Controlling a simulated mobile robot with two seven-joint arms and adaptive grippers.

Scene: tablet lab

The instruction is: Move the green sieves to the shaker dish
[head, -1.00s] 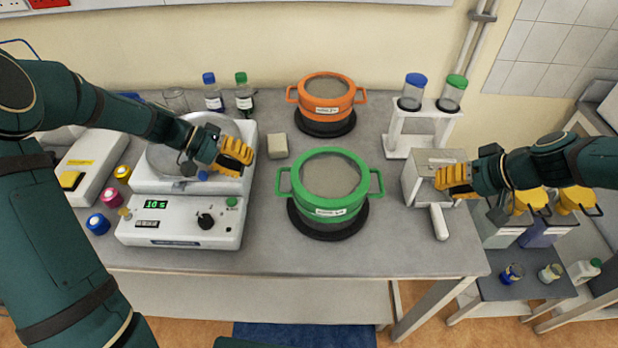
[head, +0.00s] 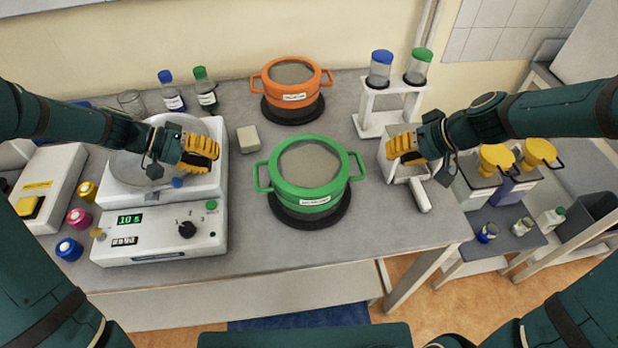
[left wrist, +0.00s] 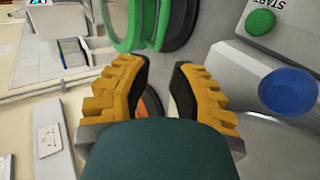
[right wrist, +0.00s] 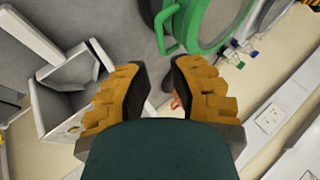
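The green sieves (head: 309,174), a round green-rimmed stack with two side handles and a white label, stand on a black ring base (head: 312,215) at mid-table. The shaker (head: 160,235) is at the left, with a round dish (head: 133,168) on top and a display reading 10 S. My left gripper (head: 214,148) is open and empty above the shaker's right side; the sieves show ahead in the left wrist view (left wrist: 125,22). My right gripper (head: 392,146) is open and empty to the right of the sieves; a green handle shows in the right wrist view (right wrist: 167,30).
Orange sieves (head: 290,92) stand on another black base behind. A beige block (head: 249,139) lies between shaker and sieves. A white rack (head: 392,105) with two jars and a grey-white box (head: 405,170) with a handle are at the right. Bottles stand behind the shaker.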

